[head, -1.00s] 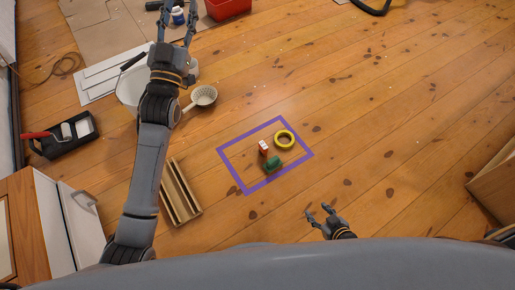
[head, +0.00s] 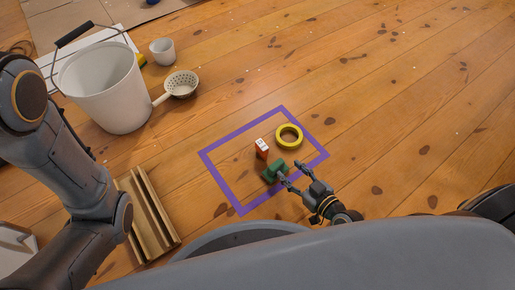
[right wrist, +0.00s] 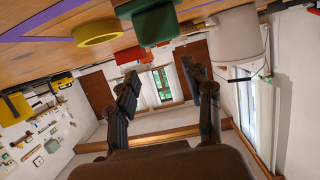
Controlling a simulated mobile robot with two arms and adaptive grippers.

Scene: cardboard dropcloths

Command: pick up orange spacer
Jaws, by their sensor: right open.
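The orange spacer (head: 261,152), a small upright block with a white, dark-marked top, stands inside a purple square outline (head: 222,182) on the wooden floor. A green piece (head: 274,172) lies just in front of it, and a yellow ring (head: 289,136) lies to its right. My right gripper (head: 291,173) is open and empty, at the right of the green piece and apart from the spacer. The right wrist view shows its two spread fingers (right wrist: 165,90), with the yellow ring (right wrist: 97,32) and green piece (right wrist: 155,24) beyond. My left gripper is out of view.
A white bucket (head: 105,90), a strainer with a handle (head: 181,84) and a small white cup (head: 162,51) stand at upper left. A wooden slatted piece (head: 150,213) lies at lower left. The floor right of the outline is clear.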

